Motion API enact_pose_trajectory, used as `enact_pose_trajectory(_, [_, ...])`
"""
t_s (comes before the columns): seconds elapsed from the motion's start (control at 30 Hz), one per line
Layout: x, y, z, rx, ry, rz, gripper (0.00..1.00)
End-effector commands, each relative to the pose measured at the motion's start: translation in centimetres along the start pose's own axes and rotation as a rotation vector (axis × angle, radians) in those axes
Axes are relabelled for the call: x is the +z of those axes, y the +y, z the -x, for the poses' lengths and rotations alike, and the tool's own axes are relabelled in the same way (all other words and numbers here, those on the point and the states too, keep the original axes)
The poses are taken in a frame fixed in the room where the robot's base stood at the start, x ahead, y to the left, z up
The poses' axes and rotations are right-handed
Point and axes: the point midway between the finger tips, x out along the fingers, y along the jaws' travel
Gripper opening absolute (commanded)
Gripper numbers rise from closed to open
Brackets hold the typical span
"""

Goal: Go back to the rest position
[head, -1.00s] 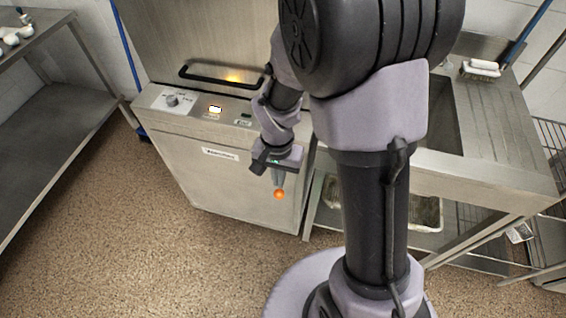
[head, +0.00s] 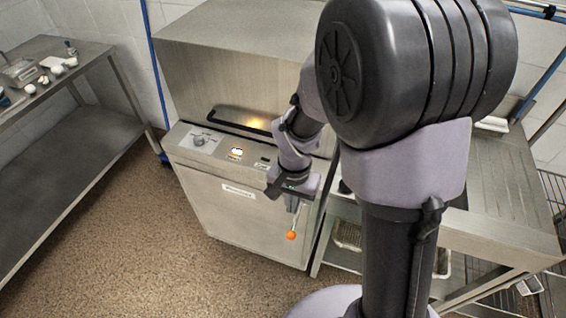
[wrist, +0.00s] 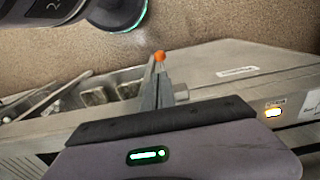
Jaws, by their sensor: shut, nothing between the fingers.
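My gripper (head: 291,234) shows in the head view in front of the stainless steel machine (head: 215,205), pointing down with orange at its fingertips. In the wrist view my gripper (wrist: 159,60) has its fingers together, with nothing between them. It is apart from the machine's front as far as I can tell. The machine has a black handle bar (head: 240,121), a dial (head: 199,140) and a lit button (head: 236,151) on its top panel.
A steel shelf table (head: 75,60) with small white items stands at the left. A steel counter (head: 505,185) with perforated baskets (head: 347,236) on its lower shelf stands at the right, partly behind my arm. The brown floor (head: 150,235) at the front left is clear.

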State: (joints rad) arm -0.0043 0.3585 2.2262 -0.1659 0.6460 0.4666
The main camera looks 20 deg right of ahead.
Motion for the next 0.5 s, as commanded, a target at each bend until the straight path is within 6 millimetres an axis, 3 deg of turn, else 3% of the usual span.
enact_pose_trajectory(0.07, [0.0, 0.0, 0.3, -0.004, 0.004, 0.001, 0.00])
enact_pose_trajectory(0.13, [0.2, 0.0, 2.3, -0.029, 0.027, 0.010, 0.00])
enact_pose_trajectory(0.23, [1.7, 0.3, 8.4, -0.113, 0.103, 0.047, 0.00])
enact_pose_trajectory(0.3, [3.8, 1.1, 12.9, -0.185, 0.166, 0.085, 0.00])
enact_pose_trajectory(0.4, [7.3, 2.5, 17.5, -0.279, 0.249, 0.145, 0.00])
enact_pose_trajectory(0.5, [10.2, 3.6, 20.0, -0.350, 0.317, 0.198, 0.00])
